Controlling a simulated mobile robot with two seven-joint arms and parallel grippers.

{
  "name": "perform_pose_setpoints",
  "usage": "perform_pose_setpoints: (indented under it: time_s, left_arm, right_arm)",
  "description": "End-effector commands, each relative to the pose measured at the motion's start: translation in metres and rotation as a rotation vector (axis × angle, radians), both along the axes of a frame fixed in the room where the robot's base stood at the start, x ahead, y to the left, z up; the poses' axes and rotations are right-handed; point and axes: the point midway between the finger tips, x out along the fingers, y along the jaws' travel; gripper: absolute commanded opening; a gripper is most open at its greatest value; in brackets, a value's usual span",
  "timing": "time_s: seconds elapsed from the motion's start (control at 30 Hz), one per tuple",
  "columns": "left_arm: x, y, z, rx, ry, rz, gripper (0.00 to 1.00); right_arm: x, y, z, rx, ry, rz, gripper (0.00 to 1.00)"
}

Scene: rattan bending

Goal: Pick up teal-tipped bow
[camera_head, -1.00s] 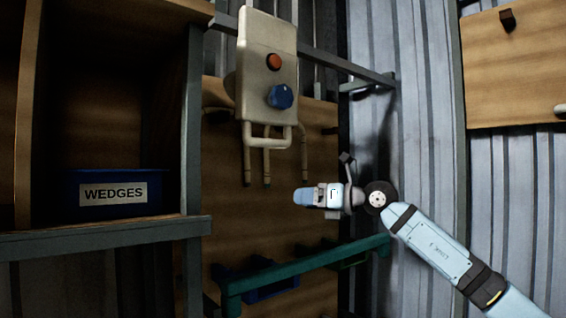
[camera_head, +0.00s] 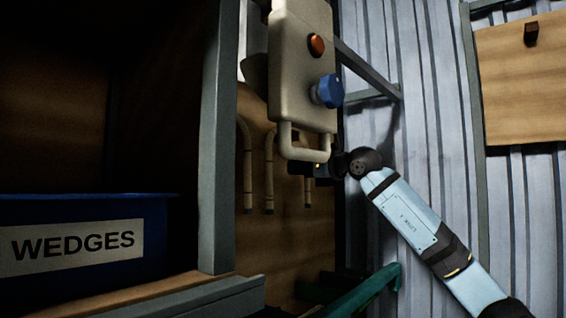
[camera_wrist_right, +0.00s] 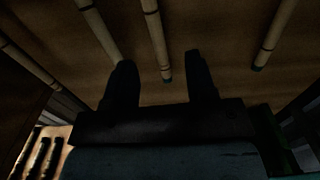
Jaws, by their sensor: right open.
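Several pale rattan bows hang behind the control box in the head view, with a left leg (camera_head: 247,170), a middle leg (camera_head: 269,175) and a right leg (camera_head: 307,192). Their tips look dark, and I cannot tell which one is teal. My right gripper (camera_head: 313,170) is close to the right leg, partly hidden by the box's handle. In the right wrist view my right gripper (camera_wrist_right: 160,62) is open, its fingers pointing toward the hanging legs. A middle rattan leg (camera_wrist_right: 157,40) shows between the fingers, with no visible grip. My left gripper is out of view.
The beige control box (camera_head: 303,65) with orange and blue knobs hangs just above my right gripper. A blue WEDGES bin (camera_head: 170,225) sits on the left shelf behind a grey post (camera_head: 217,150). A teal rail (camera_head: 362,292) is below.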

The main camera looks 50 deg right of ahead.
Motion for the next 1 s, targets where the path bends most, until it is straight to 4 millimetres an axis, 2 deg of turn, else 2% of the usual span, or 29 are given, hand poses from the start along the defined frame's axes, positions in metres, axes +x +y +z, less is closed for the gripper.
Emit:
perform_pose_setpoints:
  time_s: [0.1,0.3,0.57,0.8,0.9,1.0]
  left_arm:
    - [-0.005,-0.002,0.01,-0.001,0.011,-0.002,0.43]
    - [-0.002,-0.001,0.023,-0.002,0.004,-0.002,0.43]
    - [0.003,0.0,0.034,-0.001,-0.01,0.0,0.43]
    - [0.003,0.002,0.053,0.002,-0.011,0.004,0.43]
    - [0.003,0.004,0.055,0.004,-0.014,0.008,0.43]
    - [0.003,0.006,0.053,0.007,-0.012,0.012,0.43]
  right_arm:
    - [0.026,0.004,0.004,0.003,0.001,0.004,0.51]
    - [0.059,0.007,0.003,0.002,0.001,0.004,0.51]
    - [0.075,0.009,0.001,0.0,0.001,0.003,0.51]
    - [0.108,0.015,0.002,0.002,0.001,0.004,0.51]
    - [0.119,0.016,0.0,0.001,0.001,0.004,0.51]
    - [0.121,0.015,-0.002,0.0,0.001,0.003,0.51]
